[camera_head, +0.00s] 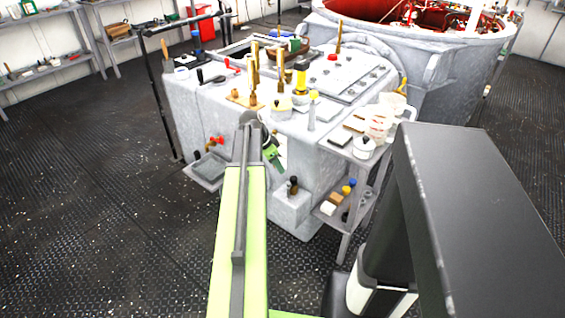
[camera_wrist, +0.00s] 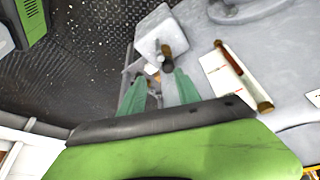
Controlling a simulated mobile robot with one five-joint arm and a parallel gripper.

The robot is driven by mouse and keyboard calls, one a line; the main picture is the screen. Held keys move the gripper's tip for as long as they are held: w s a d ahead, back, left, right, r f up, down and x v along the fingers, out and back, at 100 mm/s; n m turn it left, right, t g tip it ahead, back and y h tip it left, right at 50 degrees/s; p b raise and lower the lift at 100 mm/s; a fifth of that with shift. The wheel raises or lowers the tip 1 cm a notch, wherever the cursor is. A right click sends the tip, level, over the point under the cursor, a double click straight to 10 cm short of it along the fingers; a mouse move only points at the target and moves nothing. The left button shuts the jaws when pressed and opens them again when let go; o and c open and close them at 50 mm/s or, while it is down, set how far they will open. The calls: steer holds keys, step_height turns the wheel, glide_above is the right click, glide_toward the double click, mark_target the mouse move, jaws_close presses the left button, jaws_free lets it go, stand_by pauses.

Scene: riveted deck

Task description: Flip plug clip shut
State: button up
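I cannot tell for certain which part is the plug clip. In the wrist view, a small dark and brown fitting (camera_wrist: 167,58) stands on a pale grey block (camera_wrist: 154,32), just beyond my fingertips. A white plate with a brown rod (camera_wrist: 240,72) across it lies to the right. In the head view, a dark-topped fitting (camera_head: 293,185) sits on the low block at the front of the grey machine (camera_head: 297,150). My gripper (camera_wrist: 160,82) has its two green fingers apart with nothing visibly held. In the head view it is partly hidden by my arm, near the machine's front face.
A small side table (camera_head: 335,140) with pots and boxes stands right of the machine. A grey tray (camera_head: 208,170) juts out at its left. Bottles and brass posts crowd its top. A large round tub (camera_head: 440,60) is behind. The dark deck at left (camera_head: 90,200) is open.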

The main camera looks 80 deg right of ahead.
steer(key=p+v, duration=0.3)
steer(key=v, duration=0.2)
